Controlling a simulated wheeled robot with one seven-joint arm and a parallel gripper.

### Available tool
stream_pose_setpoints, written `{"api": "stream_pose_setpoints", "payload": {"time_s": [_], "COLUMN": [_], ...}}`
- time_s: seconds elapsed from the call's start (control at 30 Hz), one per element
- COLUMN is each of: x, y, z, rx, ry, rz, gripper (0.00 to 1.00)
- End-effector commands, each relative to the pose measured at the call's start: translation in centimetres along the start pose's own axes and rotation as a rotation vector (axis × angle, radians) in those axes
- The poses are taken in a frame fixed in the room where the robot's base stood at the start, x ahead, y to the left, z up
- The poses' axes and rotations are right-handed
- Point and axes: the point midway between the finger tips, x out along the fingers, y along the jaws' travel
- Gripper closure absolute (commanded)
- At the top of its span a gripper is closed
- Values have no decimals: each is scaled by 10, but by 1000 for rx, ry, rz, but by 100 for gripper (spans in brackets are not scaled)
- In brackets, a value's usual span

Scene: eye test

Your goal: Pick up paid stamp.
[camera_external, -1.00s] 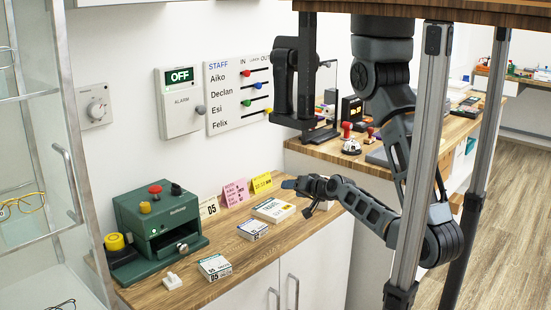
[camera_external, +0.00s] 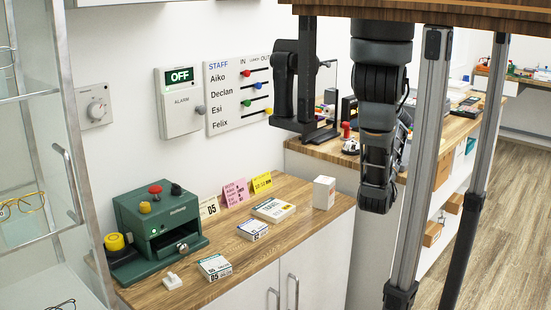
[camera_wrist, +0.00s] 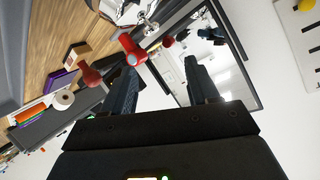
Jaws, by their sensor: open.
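Two stamp-like things with rounded handles stand on the wooden counter in the wrist view: a bright red one (camera_wrist: 132,48) and a darker red one (camera_wrist: 88,73). I cannot read a label on either, so I cannot tell which is the paid stamp. My gripper (camera_wrist: 162,72) is open and empty, its two dark fingers apart. The bright red one appears just beyond the left fingertip, the darker one further left. In the external view a red-handled thing (camera_external: 346,130) shows on the far counter, left of my arm.
A dark-framed mirror (camera_wrist: 246,72) stands close by the fingers in the wrist view and reflects red things. A grey tray (camera_wrist: 48,130) lies at left. In the external view the near counter holds a green machine (camera_external: 158,225), small boxes and a white box (camera_external: 324,192).

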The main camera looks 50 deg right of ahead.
Motion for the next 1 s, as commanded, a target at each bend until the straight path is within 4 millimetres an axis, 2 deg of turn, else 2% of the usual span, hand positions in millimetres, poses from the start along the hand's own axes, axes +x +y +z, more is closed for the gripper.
{"api": "stream_pose_setpoints", "payload": {"time_s": [0.03, 0.1, 0.2, 0.3, 0.47, 0.73, 1.0], "x": [5, 8, 8, 7, 13, 40, 77], "y": [31, 61, 94, 113, 122, 123, 125], "z": [-4, -13, -23, -29, -32, -35, -36], "rx": [-71, -175, -294, -370, -407, -405, -405], "ry": [13, 21, 25, 23, 20, 20, 21], "rz": [24, 53, 89, 111, 120, 120, 120], "gripper": [41, 41, 41, 41, 41, 41, 41]}}
